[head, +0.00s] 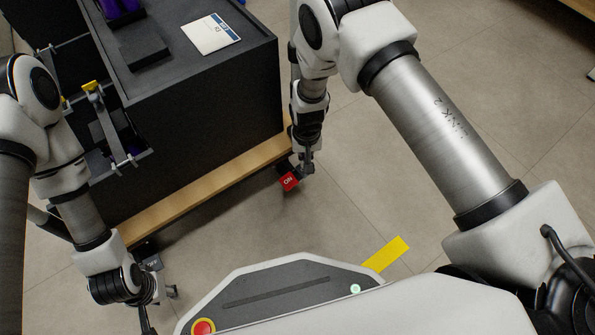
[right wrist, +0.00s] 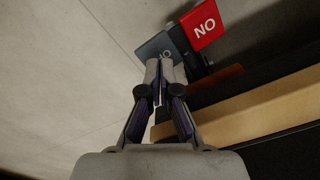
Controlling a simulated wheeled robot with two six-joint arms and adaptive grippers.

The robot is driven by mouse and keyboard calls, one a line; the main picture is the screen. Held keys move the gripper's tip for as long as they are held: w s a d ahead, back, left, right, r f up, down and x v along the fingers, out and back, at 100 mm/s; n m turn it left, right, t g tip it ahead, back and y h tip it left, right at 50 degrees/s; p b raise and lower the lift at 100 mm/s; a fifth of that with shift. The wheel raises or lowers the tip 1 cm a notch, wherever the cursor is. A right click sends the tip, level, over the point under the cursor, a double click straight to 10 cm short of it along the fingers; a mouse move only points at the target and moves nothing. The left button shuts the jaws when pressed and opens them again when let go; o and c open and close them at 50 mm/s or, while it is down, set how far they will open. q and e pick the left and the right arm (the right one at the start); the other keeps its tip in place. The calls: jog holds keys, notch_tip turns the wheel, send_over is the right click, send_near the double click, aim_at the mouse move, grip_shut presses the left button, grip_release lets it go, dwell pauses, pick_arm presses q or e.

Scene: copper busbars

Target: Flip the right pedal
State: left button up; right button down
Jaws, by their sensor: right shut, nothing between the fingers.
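The right pedal (head: 290,181) shows a red face marked ON near the floor, at the front right corner of the dark cabinet. In the right wrist view its red face (right wrist: 207,22) is upper right, beside a grey plate (right wrist: 158,47) with partly hidden lettering. My right gripper (head: 307,166) is just above and right of the pedal. In the right wrist view its fingertips (right wrist: 166,67) are together and empty, overlapping the grey plate; contact cannot be told. My left gripper (head: 160,304) has its fingers apart near a grey left pedal (head: 153,262).
The dark cabinet (head: 205,100) stands on a wooden base strip (head: 200,188). A white card (head: 210,34) lies on its top. A bracket with metal levers (head: 108,125) is on its left side. Yellow tape (head: 388,253) marks the floor; tiles at right are clear.

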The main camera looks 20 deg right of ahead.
jog(key=shift+f+b, duration=1)
jog(key=shift+f, duration=0.55)
dwell(0.4)
notch_tip(320, 180, up, 7)
jog(key=p, duration=0.7)
jog(key=shift+r, duration=0.15)
dwell(0.4)
